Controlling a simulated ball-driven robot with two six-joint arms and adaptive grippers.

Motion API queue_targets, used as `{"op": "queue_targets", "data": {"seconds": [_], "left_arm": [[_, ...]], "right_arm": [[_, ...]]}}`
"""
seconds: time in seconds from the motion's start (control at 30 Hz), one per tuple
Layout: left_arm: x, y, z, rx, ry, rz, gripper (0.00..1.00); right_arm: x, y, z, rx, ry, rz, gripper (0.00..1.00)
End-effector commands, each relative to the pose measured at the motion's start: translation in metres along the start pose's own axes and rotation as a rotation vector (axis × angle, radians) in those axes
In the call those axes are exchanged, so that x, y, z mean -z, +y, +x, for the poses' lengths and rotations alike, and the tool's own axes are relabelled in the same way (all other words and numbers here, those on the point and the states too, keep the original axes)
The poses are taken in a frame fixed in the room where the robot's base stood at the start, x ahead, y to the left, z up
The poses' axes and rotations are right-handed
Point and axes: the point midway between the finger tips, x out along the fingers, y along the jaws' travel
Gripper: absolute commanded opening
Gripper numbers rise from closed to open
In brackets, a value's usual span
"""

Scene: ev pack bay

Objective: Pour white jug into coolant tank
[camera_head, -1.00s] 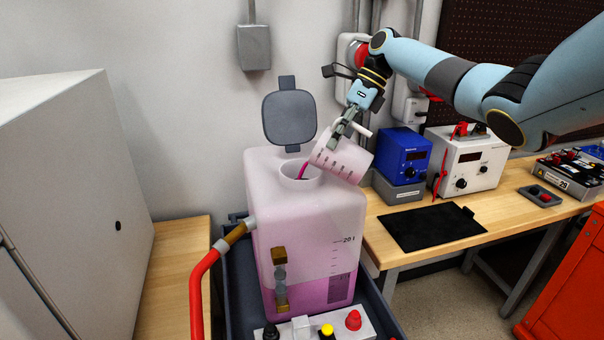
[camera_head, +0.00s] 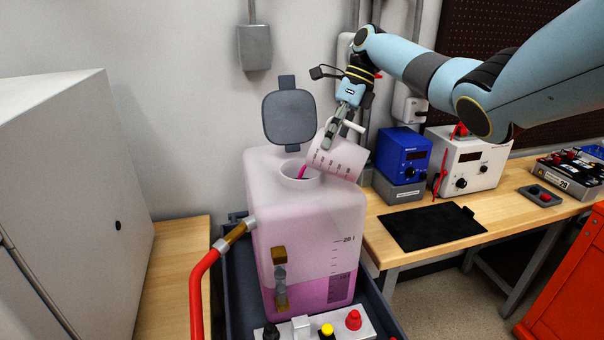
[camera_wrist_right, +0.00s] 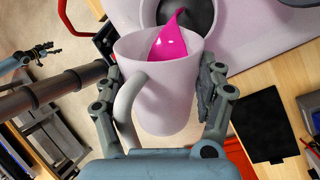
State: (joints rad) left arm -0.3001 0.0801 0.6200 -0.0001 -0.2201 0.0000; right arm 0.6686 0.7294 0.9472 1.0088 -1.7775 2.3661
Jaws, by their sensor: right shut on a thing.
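The white jug (camera_head: 341,158) is tilted to the left over the open neck of the coolant tank (camera_head: 307,215), with pink liquid at its lip running down into the neck. My right gripper (camera_head: 331,139) is shut on the jug. The right wrist view shows its fingers on both sides of the jug (camera_wrist_right: 172,100), with pink liquid inside and the tank neck (camera_wrist_right: 185,18) beyond. The tank is translucent with pink liquid in its lower part. Its grey lid (camera_head: 289,116) stands open behind the neck.
A red hose (camera_head: 203,286) joins the tank's left side. A blue power supply (camera_head: 403,156) and a white instrument (camera_head: 468,158) stand on the right bench, with a black mat (camera_head: 432,227) in front. A grey-white cabinet (camera_head: 70,200) fills the left.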

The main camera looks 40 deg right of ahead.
Motion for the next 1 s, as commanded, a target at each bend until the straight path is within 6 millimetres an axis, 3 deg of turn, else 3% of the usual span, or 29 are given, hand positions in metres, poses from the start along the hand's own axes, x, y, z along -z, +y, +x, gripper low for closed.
{"op": "queue_targets", "data": {"seconds": [1.0], "left_arm": [[0.000, 0.000, 0.002, 0.000, 0.000, 0.000, 0.65]], "right_arm": [[-0.019, 0.001, -0.001, 0.001, 0.115, 0.040, 0.18]]}}
